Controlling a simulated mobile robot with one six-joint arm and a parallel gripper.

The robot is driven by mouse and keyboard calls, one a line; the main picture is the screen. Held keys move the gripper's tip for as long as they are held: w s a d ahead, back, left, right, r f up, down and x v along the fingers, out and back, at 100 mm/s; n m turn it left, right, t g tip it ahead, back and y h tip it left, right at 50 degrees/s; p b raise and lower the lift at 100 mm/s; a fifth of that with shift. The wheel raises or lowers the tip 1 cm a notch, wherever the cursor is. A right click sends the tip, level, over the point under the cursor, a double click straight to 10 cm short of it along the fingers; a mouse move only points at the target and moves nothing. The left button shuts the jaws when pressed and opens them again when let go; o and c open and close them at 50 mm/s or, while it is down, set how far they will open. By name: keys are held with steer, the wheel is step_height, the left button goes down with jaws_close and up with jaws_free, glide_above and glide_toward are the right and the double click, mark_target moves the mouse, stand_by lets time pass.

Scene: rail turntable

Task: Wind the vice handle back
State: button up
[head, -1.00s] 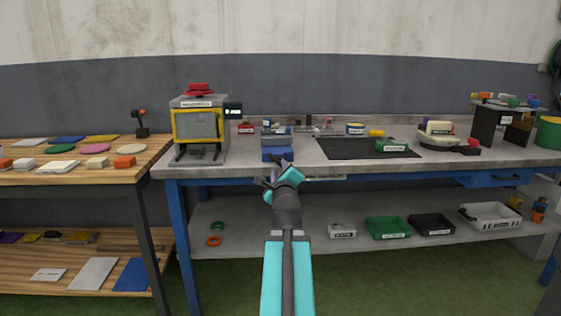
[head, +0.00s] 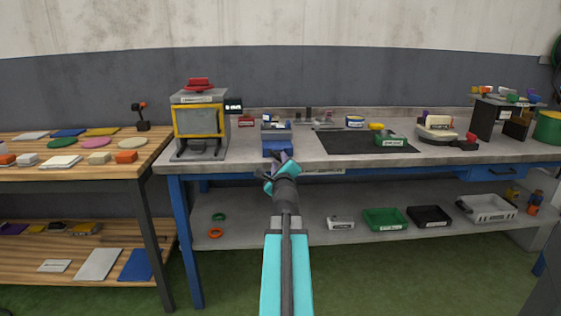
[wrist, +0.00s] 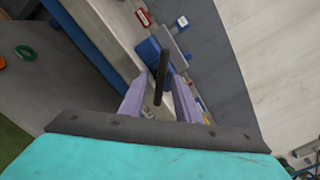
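The vice (head: 277,143), a blue and grey block, stands at the front edge of the grey bench in the head view. It also shows in the wrist view (wrist: 150,52), beyond my fingers. A dark bar (wrist: 161,82), which looks like the vice handle, lies across the gap between my fingers in the wrist view. I cannot tell whether either finger touches it. My gripper (wrist: 158,104) is open, with its two pale purple fingers apart. In the head view my gripper (head: 277,166) is just in front of and below the vice, and it hides the handle.
A yellow-framed machine (head: 198,124) stands left of the vice. A black mat (head: 345,143) lies to the right. The lower shelf holds a green tray (head: 386,219), a black tray (head: 430,216) and a white bin (head: 488,208). A wooden table (head: 80,172) stands left.

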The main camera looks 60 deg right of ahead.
steer(key=shift+w+d, duration=0.25)
steer(key=shift+d, duration=0.05)
jaws_close()
steer(key=shift+d+r, duration=0.1)
steer(key=shift+r, duration=0.05)
steer(key=shift+n, duration=0.3)
